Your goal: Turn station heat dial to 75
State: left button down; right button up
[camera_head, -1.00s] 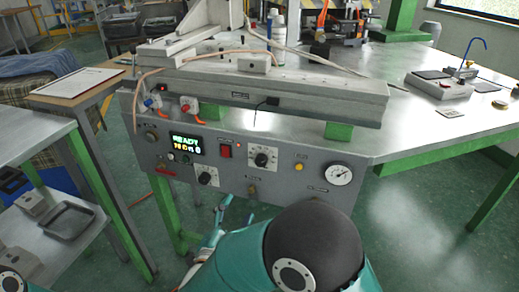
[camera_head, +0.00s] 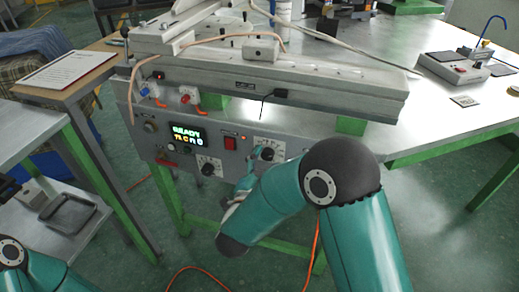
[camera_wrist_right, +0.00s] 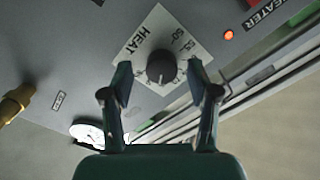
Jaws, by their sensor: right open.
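The heat dial (camera_wrist_right: 161,66) is a black round knob on a white square plate marked HEAT, with 50 and a second, partly legible number near its edge. My right gripper (camera_wrist_right: 159,70) is open, with one finger on each side of the knob and visible gaps between. In the head view the dial (camera_head: 268,153) sits on the station's grey front panel (camera_head: 222,170), partly covered by my right gripper (camera_head: 258,157). The panel display (camera_head: 188,136) reads READY with smaller digits below.
A red switch (camera_head: 230,142) is left of the dial, and a second dial (camera_head: 209,166) is lower left. An orange cable (camera_head: 190,270) lies on the floor.

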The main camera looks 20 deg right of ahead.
pick_arm(q)
jog(key=shift+w+d+r, duration=0.15)
jog(key=shift+w, duration=0.25)
pick_arm(e)
jog(key=shift+w+d, duration=0.4)
jog(key=shift+w, duration=0.1)
jog(key=shift+a, duration=0.1)
grip_shut()
jog(key=shift+f+n, duration=0.1)
jog(key=shift+n, duration=0.6)
pick_arm(q)
jog(key=shift+f+b, duration=0.3)
jog(key=shift+f, duration=0.05)
pick_arm(e)
jog(key=shift+n, duration=0.6)
grip_release()
jog(key=shift+s+a, duration=0.1)
